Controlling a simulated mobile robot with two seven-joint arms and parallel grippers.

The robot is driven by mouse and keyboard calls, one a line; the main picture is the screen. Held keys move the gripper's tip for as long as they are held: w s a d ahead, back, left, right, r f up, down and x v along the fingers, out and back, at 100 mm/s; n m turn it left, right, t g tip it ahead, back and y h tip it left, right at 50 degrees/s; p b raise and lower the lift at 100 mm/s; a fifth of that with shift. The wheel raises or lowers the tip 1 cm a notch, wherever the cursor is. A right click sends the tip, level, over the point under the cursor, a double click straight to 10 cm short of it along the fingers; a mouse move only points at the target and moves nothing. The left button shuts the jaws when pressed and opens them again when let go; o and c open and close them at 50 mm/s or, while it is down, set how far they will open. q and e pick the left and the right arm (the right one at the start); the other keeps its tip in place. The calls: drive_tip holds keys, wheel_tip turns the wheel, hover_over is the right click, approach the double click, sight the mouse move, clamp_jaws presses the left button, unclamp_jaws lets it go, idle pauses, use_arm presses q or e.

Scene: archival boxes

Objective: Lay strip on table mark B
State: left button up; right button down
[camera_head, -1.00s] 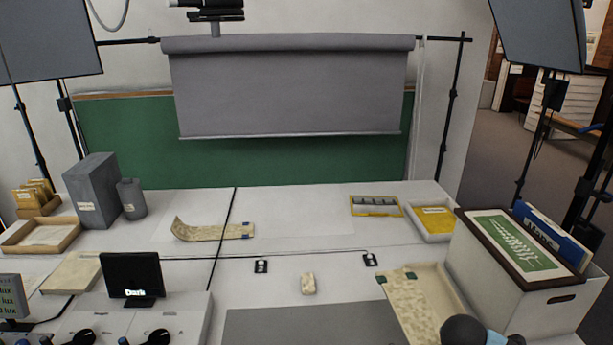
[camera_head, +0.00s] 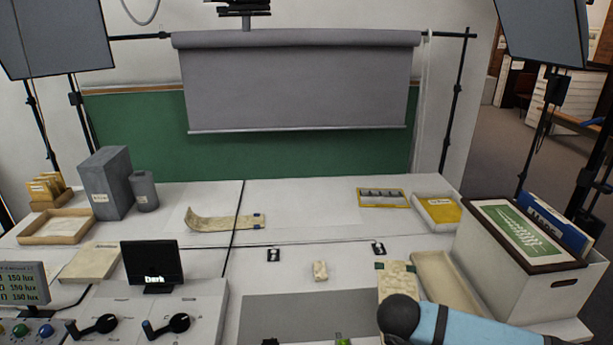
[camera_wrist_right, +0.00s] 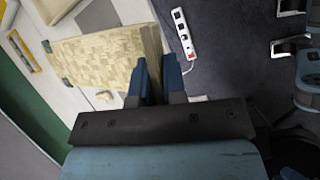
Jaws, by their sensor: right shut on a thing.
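A mottled beige strip (camera_head: 397,278) with dark green tabs at its far corners lies or hovers at the right front of the table; I cannot tell if it touches the table. In the right wrist view the strip (camera_wrist_right: 105,58) runs leftward from my right gripper (camera_wrist_right: 157,68), which is shut on its near end. In the head view my right arm hides that end. A second strip (camera_head: 222,221), curled up at its left end, lies at the back left with dark tabs at its right end. No letter B is readable on the table.
A shallow beige tray (camera_head: 448,284) lies right of the held strip, beside a large box (camera_head: 515,265). A small beige block (camera_head: 320,271) stands left of it, between two small black markers (camera_head: 273,255) (camera_head: 378,248). A grey mat (camera_head: 300,315) lies in front.

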drive_tip(key=s+d+r+m+g+y, duration=0.1)
drive_tip(key=s+r+m+g, duration=0.2)
drive_tip(key=m, duration=1.1)
wheel_tip(320, 180, up, 4)
drive_tip(key=g, duration=0.3)
drive_tip(key=shift+d+r+m+g, duration=0.2)
drive_tip(key=shift+m+g, duration=0.1)
